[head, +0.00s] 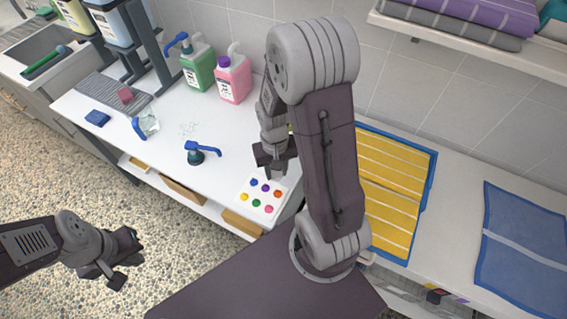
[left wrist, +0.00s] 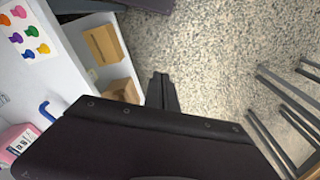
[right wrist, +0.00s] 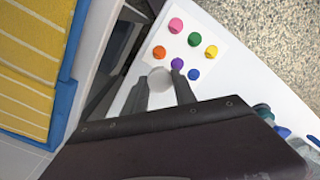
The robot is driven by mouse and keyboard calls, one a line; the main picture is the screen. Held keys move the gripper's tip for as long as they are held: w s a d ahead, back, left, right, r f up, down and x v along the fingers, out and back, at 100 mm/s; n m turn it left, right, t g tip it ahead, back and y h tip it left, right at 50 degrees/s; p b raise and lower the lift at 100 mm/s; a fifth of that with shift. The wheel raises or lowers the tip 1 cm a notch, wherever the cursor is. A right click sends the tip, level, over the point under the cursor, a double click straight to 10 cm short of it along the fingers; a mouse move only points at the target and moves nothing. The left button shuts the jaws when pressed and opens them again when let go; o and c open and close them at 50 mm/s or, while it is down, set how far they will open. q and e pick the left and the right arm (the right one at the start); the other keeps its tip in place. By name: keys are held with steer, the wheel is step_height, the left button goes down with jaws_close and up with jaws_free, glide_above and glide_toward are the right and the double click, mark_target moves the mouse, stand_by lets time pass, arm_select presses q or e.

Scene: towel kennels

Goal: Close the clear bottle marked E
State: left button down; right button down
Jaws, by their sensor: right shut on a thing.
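A clear bottle (head: 150,124) with a blue trigger top is on the white counter at the left; no letter is readable. My right gripper (head: 276,168) is over the counter beside the sheet of coloured caps (head: 252,206). In the right wrist view its fingers are shut on a pale round thing (right wrist: 160,83); whether this is a cap or a bottle I cannot tell. My left gripper (head: 124,264) is away from the counter, above the floor; its fingers (left wrist: 162,90) look together and empty.
Green (head: 198,70) and pink (head: 233,80) jugs stand at the counter's back. A blue sponge (head: 97,118) lies at the left. Yellow towels (head: 391,200) and a blue towel (head: 525,245) lie at the right. Cardboard boxes (head: 182,190) are below the counter.

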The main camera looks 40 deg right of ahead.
steer(key=shift+s+a+r, duration=0.35)
steer(key=shift+a+r, duration=0.1)
steer(key=shift+a, duration=0.2)
steer(key=shift+s+a+r, duration=0.4)
steer(key=shift+a, duration=0.2)
steer(key=shift+s+a+r, duration=0.35)
steer(key=shift+a+r, duration=0.1)
steer(key=shift+a, duration=0.2)
